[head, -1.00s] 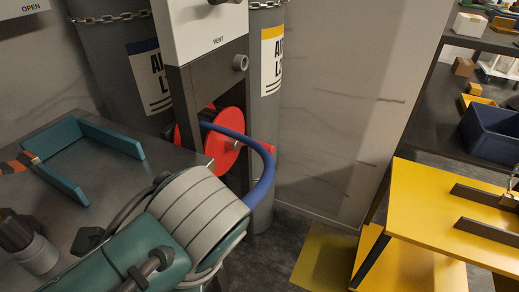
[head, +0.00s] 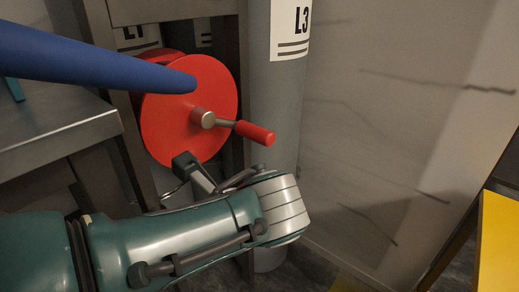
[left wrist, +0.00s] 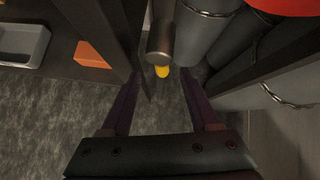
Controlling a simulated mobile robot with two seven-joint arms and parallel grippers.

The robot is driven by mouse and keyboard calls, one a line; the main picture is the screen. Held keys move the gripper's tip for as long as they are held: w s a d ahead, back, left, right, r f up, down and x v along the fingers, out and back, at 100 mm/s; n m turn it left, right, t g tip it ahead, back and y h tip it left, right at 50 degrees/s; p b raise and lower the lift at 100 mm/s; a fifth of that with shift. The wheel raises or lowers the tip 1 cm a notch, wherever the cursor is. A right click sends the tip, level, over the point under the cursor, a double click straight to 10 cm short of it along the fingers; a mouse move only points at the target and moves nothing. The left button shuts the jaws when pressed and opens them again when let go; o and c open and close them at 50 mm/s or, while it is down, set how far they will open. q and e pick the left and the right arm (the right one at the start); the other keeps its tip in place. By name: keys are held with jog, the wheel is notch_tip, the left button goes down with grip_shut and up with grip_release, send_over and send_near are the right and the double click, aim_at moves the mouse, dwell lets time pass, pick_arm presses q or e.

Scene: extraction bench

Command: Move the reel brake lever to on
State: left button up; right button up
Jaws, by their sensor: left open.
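The red reel (head: 160,125) stands in a dark frame in the head view, with a red-gripped crank (head: 255,132) at its hub. A blue hose (head: 90,62) crosses in front of it. My left arm comes in from the left, its wrist just below the reel. In the left wrist view my left gripper (left wrist: 160,85) is open and empty. Ahead of its fingers is a grey cylinder (left wrist: 160,38) with a yellow piece (left wrist: 162,71) at its lower end. I cannot tell whether this is the brake lever. My right gripper is not in view.
A grey gas cylinder (head: 277,110) stands right of the reel. A metal bench (head: 50,120) is at the left and a yellow surface (head: 500,245) at the right edge. The left wrist view shows an orange block (left wrist: 92,54) and a grey tray (left wrist: 22,42).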

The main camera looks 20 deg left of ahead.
pick_arm(q)
jog(key=b+x, duration=0.2)
jog(key=x, duration=0.4)
jog(key=shift+w+b, duration=0.15)
jog(key=shift+b, duration=0.25)
jog(key=shift+d, duration=0.1)
grip_shut()
